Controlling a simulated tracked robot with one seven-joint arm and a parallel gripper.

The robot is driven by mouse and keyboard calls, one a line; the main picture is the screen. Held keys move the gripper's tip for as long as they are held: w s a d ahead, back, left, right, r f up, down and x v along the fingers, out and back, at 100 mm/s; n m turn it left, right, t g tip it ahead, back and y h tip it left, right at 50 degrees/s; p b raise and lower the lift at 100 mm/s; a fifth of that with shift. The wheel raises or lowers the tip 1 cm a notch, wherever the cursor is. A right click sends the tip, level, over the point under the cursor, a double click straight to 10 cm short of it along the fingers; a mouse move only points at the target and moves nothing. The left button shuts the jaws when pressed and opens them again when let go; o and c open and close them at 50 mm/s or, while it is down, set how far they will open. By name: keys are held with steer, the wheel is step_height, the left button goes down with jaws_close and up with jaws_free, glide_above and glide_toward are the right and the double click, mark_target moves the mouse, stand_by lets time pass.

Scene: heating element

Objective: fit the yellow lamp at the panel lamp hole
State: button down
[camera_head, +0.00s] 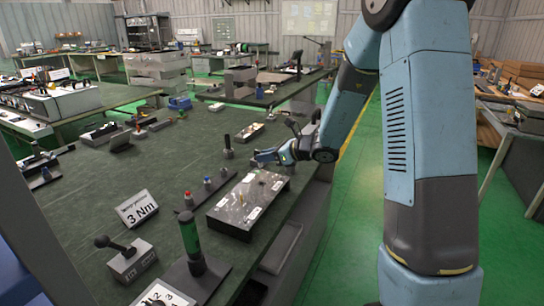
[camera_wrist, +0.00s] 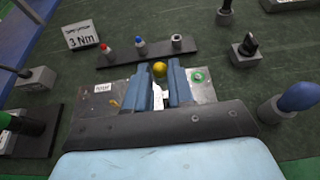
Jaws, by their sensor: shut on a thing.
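My gripper (camera_wrist: 161,72) is shut on the yellow lamp (camera_wrist: 159,69), whose round yellow top shows between the blue fingertips in the wrist view. In the head view my gripper (camera_head: 259,156) is above the far end of the panel (camera_head: 236,218), a grey box with a dark front and white labels. In the wrist view the panel (camera_wrist: 121,88) lies under the fingers, with a green ring (camera_wrist: 197,77) to their right. The fingers hide part of the panel top. I cannot make out the lamp hole, or whether the lamp touches the panel.
A dark rack (camera_wrist: 118,59) beside the panel holds a red lamp (camera_wrist: 105,50), a blue lamp (camera_wrist: 140,45) and a grey holder (camera_wrist: 177,40) without a lamp. A "3 Nm" sign (camera_head: 137,208), a lever box (camera_head: 130,262) and a green-handled tool (camera_head: 190,237) stand nearby.

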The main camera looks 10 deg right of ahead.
steer(key=shift+d, duration=0.1)
steer(key=shift+f, duration=0.15)
glide_above(267, 185)
steer(key=shift+f, duration=2.8)
steer(key=shift+s+f, duration=0.1)
steer(key=shift+f, duration=1.65)
steer(key=c, duration=0.9)
jaws_free()
steer(key=v, duration=1.3)
steer(key=shift+s+d, duration=0.25)
steer(key=shift+d, duration=0.05)
